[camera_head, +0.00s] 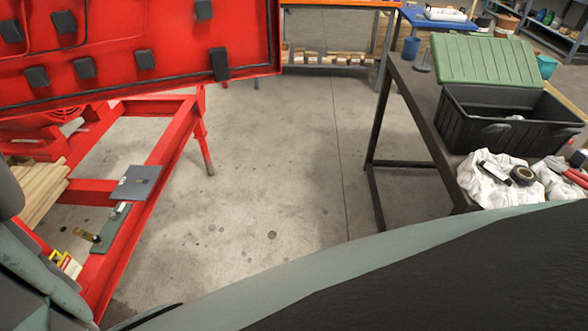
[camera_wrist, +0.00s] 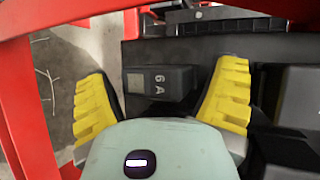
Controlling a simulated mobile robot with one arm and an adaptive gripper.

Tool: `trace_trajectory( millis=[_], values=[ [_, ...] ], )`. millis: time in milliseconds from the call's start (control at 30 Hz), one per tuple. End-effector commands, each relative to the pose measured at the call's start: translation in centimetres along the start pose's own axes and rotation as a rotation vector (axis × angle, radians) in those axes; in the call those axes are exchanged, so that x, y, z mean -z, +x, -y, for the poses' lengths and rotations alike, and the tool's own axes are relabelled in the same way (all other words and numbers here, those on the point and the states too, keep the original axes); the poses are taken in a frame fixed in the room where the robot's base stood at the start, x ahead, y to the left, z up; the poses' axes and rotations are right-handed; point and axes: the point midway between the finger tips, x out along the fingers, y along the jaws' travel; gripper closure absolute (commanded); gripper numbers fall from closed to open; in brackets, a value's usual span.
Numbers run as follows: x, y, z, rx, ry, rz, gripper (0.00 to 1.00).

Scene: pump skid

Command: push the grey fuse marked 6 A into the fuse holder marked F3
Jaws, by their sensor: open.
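The grey fuse marked 6 A (camera_wrist: 160,83) shows in the wrist view as a dark block with a lighter square on its left end. It lies against a dark surface. My gripper (camera_wrist: 166,76) is open, with one yellow finger on each side of the fuse. A gap shows between the fuse and each finger, wider on the left finger's lower part. The fuse holder marked F3 cannot be made out in either view; no F3 marking is readable. My gripper does not show in the head view.
Dark blocks (camera_wrist: 296,95) stand close to the right finger. Red frame bars (camera_head: 160,150) run along the left in the head view, carrying a grey plate (camera_head: 136,182). A workbench (camera_head: 420,95) with a black crate (camera_head: 500,112) stands right. The floor (camera_head: 270,190) between is clear.

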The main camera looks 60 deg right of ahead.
Motion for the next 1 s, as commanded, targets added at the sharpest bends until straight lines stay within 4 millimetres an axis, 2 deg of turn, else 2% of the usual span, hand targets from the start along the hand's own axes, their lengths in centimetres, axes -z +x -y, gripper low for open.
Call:
trace_trajectory(
  millis=[67, 633, 767, 800, 1000],
  values=[
    [-0.02, 0.00, 0.01, 0.000, 0.000, 0.000, 0.17],
    [0.04, -0.01, 0.03, 0.000, 0.000, -0.001, 0.76],
    [0.05, -0.02, -0.02, -0.001, 0.000, -0.001, 0.77],
    [0.06, -0.02, -0.04, -0.001, 0.000, -0.001, 0.40],
    [0.08, -0.02, -0.05, -0.001, 0.000, -0.002, 0.61]
  ],
)
